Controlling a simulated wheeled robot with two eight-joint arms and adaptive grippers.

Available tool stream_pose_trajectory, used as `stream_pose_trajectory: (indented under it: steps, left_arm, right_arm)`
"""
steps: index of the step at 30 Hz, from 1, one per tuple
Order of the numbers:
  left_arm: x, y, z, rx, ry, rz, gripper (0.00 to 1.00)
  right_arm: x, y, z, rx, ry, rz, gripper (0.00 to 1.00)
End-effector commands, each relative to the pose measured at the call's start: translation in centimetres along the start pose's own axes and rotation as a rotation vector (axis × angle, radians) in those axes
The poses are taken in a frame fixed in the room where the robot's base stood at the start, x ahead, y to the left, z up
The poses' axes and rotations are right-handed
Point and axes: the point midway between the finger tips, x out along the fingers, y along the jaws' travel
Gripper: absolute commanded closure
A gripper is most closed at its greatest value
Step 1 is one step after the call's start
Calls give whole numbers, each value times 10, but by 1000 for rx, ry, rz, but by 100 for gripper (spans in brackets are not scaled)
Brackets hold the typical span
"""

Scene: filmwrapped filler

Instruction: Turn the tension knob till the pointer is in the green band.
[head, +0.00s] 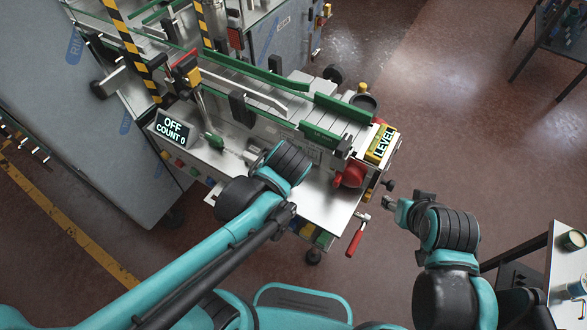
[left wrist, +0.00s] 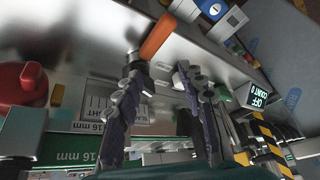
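A red knob (head: 350,175) sits at the machine's front right corner; a large red knob shows at the left edge of the left wrist view (left wrist: 22,82). I cannot tell whether it is the tension knob. A pale plate with scale lines (left wrist: 98,108) lies beside my left gripper's fingers; no pointer or green band can be made out. My left gripper (left wrist: 158,62) is open, its fingers apart over the machine's metal top. An orange handle (left wrist: 158,38) shows beyond the fingertips. My right gripper (head: 393,205) is right of the machine, clear of it, its fingers too small to read.
The display (head: 172,128) reads OFF, COUNT 0. A yellow LEVEL sign (head: 382,142) stands at the machine's right end. Green guide rails (head: 245,70) run along the top. A red-handled crank (head: 355,241) juts out at the front right. A side table (head: 549,262) stands lower right.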

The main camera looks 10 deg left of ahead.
Motion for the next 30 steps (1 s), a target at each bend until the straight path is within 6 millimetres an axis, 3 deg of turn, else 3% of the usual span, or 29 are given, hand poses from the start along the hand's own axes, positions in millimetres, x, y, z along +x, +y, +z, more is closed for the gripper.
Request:
stream_pose_trajectory:
  steps: [17,20,30]
  left_arm:
    - [-17,48,-12,-289,309,-147,60]
    - [-10,48,-14,-305,321,-150,60]
    - [42,37,-29,-304,318,-150,60]
  right_arm:
    - [-22,0,-16,0,0,0,51]
    - [-19,0,-14,0,0,0,51]
    - [-3,0,-3,0,0,0,51]
